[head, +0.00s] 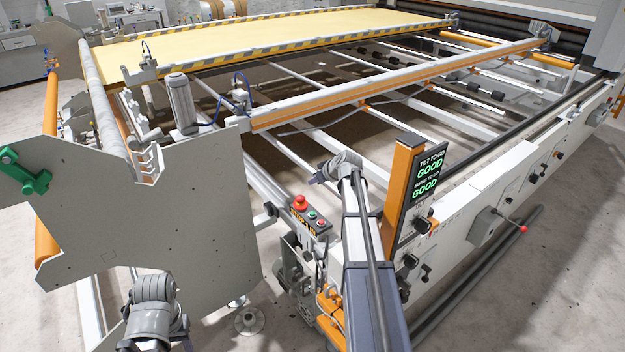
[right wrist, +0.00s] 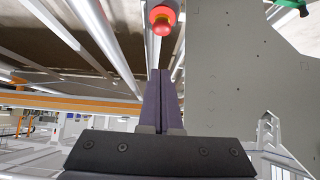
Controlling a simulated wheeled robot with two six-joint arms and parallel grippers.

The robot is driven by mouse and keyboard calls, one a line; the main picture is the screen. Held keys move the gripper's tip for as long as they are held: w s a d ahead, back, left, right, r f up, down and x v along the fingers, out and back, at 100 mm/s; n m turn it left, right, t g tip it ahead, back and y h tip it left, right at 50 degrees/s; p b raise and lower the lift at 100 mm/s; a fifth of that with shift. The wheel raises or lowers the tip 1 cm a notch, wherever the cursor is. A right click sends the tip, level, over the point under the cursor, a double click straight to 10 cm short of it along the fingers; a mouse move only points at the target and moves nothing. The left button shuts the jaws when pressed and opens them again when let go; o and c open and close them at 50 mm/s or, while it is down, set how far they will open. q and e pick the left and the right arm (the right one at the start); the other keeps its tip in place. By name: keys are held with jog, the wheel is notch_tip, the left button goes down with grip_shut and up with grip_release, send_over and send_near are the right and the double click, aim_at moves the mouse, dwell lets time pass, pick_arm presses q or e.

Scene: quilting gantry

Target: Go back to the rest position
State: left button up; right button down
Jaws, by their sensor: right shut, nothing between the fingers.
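My right arm reaches up through the middle of the head view. Its gripper (head: 317,180) is a small dark shape at the arm's far end, above the machine's near rails and beyond the button box. In the right wrist view the two dark fingers (right wrist: 162,80) lie together, shut with nothing between them. A grey joint (head: 152,300) of my left arm shows at the bottom left. My left gripper is not in view.
A red mushroom button (head: 300,203), also in the right wrist view (right wrist: 162,20), tops the button box. An orange post with a display (head: 428,172) reading GOOD twice stands right of my arm. A grey side plate (head: 190,215) stands left. A yellow-orange beam (head: 400,80) crosses beyond.

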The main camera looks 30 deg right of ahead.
jog(key=shift+a, duration=0.1)
jog(key=s+a+f+n+g+y, duration=0.1)
jog(key=s+a+f+g, duration=0.15)
jog(key=a, duration=0.65)
jog(key=s+a+f+g, duration=0.1)
jog(key=s+a, duration=0.2)
jog(key=a, duration=0.6)
jog(key=s+a+f+n+g+y, duration=0.1)
jog(key=s+a, duration=0.2)
jog(key=a, duration=0.6)
jog(key=s+a+f+g+h, duration=0.1)
jog(key=s+a+g+h, duration=0.1)
jog(key=s+a, duration=0.6)
jog(key=s+a+n+g+h, duration=0.1)
jog(key=s+a, duration=0.6)
jog(key=s, duration=0.7)
jog(key=shift+a+f+g+h, duration=0.4)
jog(key=shift+g+h, duration=0.1)
jog(key=shift+g, duration=0.45)
